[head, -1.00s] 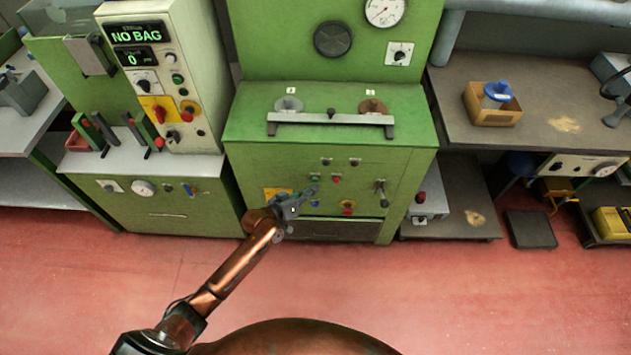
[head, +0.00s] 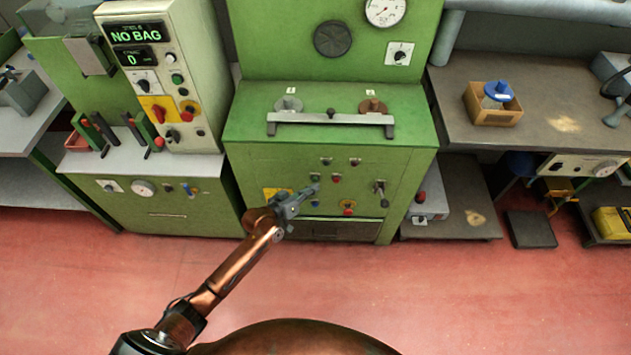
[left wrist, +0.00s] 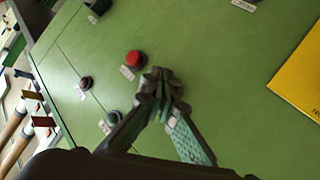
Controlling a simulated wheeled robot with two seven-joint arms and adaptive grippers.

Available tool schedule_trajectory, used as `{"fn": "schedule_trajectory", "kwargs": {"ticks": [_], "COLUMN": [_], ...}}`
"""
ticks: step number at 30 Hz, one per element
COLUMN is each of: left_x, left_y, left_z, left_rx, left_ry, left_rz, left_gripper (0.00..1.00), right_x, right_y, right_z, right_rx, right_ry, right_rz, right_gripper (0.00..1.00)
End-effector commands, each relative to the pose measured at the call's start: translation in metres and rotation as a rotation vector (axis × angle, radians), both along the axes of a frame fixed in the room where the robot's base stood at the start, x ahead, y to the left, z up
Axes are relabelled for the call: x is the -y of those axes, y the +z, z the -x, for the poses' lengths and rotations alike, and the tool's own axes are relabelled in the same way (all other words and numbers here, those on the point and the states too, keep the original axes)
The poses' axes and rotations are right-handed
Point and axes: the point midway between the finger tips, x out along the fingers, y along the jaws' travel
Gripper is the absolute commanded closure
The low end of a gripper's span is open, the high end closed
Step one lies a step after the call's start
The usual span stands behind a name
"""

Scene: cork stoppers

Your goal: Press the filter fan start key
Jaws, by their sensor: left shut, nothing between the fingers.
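The green cabinet front (head: 260,165) carries several small keys. Among them are a green key (head: 315,177) and a red key (head: 336,179); their labels are too small to read. My left gripper (head: 316,187) is shut and empty, with its tips just below the green key in the head view. I cannot tell whether the tips touch the panel. My right gripper is not in view.
A yellow plate (left wrist: 300,80) is on the panel near the gripper. A control box (head: 160,75) reading "NO BAG" stands at left. The red floor (head: 480,300) in front is clear.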

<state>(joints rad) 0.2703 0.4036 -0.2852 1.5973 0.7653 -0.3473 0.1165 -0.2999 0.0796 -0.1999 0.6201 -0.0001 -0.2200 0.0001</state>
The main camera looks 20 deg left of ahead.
Motion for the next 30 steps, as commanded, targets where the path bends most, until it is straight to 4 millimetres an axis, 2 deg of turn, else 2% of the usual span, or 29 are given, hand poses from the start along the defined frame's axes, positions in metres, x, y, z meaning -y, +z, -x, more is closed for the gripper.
{"fn": "schedule_trajectory", "kwargs": {"ticks": [30], "left_x": [-0.0026], "left_y": [-0.0004], "left_z": [-0.0098], "left_rx": [0.0], "left_ry": [0.0], "left_rz": [0.0], "left_gripper": [1.0], "right_x": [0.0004], "right_y": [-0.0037], "right_z": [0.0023], "right_rx": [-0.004], "right_ry": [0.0], "right_rz": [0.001], "right_gripper": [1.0]}}
